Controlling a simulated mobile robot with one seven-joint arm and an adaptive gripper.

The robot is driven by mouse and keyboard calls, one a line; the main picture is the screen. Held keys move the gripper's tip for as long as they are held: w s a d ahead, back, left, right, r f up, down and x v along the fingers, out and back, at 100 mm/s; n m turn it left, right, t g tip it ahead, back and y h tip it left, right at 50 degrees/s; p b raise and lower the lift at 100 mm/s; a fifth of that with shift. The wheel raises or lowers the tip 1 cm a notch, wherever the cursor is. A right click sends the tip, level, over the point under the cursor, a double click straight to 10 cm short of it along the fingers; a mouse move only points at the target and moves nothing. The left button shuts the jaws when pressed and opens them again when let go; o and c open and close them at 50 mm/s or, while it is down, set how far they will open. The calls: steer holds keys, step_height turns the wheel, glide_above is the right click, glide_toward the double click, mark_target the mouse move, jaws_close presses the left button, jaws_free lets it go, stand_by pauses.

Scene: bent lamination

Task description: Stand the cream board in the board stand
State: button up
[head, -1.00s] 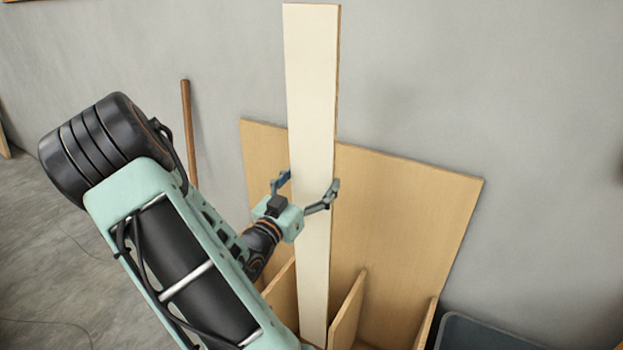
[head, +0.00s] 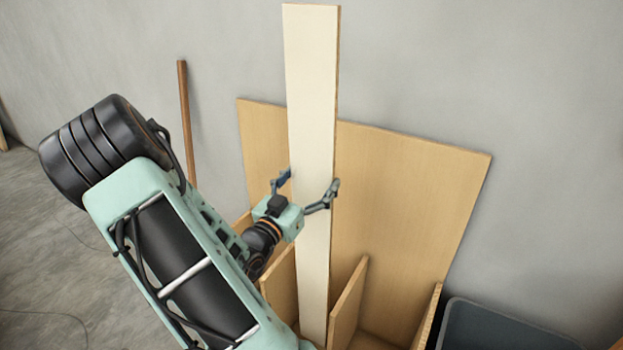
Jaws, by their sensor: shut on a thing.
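The cream board (head: 313,90) is long and narrow and stands nearly upright in the middle of the head view. My gripper (head: 306,190) is shut on the board partway up, with one finger at each side edge. The board stand (head: 410,205) is light wood, with a tall back panel behind the board and low dividers (head: 348,303) in front. The board's lower part shows between two dividers, in front of the back panel. Its bottom end is at the lower frame edge, and I cannot tell whether it touches the stand's floor.
A dark grey bin (head: 500,325) is to the right of the stand. A thin brown wooden pole (head: 186,120) leans on the grey wall (head: 480,70) to the left. Open concrete floor (head: 40,230) lies at the left.

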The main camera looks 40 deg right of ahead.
steer(key=shift+f+b, duration=1.35)
stand_by(0.4)
steer(key=shift+d+r, duration=0.1)
steer(key=shift+y, duration=0.3)
steer(key=shift+p+x, duration=0.3)
steer(key=shift+x, duration=2.15)
steer(key=o, duration=1.4)
steer(key=v, duration=1.2)
steer(key=shift+f, duration=0.25)
steer(key=shift+w, duration=0.1)
